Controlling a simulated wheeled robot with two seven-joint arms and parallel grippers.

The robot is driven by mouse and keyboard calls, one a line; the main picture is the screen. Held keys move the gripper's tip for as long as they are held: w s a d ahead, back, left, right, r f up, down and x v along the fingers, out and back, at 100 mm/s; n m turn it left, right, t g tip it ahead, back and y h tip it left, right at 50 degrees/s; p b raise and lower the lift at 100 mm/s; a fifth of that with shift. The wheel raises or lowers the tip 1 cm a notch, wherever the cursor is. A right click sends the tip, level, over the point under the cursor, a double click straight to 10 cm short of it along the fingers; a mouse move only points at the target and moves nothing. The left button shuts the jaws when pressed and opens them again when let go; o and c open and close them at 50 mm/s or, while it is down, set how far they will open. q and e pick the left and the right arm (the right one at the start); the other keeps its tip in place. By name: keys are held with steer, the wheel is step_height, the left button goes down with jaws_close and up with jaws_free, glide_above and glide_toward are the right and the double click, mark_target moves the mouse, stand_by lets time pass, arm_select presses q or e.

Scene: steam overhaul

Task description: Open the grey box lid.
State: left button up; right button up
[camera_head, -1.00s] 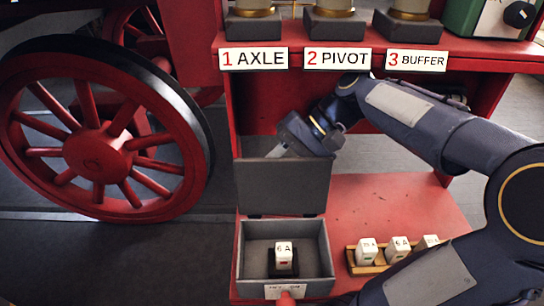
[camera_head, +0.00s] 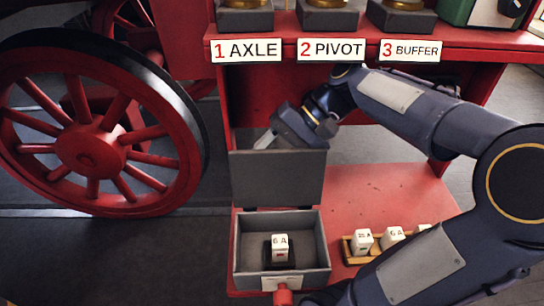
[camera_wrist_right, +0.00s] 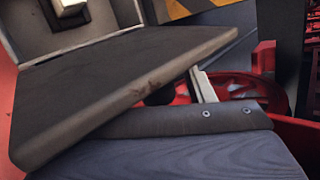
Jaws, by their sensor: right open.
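The grey box (camera_head: 324,258) stands on the red shelf with its lid (camera_head: 278,178) standing up at the back edge, so the inside shows. A white block marked 6 A (camera_head: 280,243) sits in a black holder inside. My right gripper (camera_head: 263,139) is just above and behind the lid's top edge, reaching in from the right. Its jaws are open, but partly hidden in the head view. In the right wrist view, the lid (camera_wrist_right: 120,85) fills the middle as a dark slab, with a finger (camera_wrist_right: 204,86) beyond its edge. Whether they touch is unclear. My left gripper is out of view.
A wooden rack (camera_head: 348,248) with several white blocks stands right of the box, partly behind my right arm. A red knob (camera_head: 284,296) is in front of the box. A red upper shelf with labels (camera_head: 245,50) overhangs the arm. A red wheel (camera_head: 90,150) is left.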

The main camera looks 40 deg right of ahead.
mark_target(304, 148)
steer(key=shift+d, duration=0.15)
steer(key=shift+d+r+b, duration=0.25)
steer(key=shift+b, duration=0.15)
steer(key=s+d+b, duration=0.2)
steer(key=s+d, duration=0.2)
steer(key=d, duration=0.7)
steer(key=shift+d+r, duration=0.15)
steer(key=shift+d, duration=0.15)
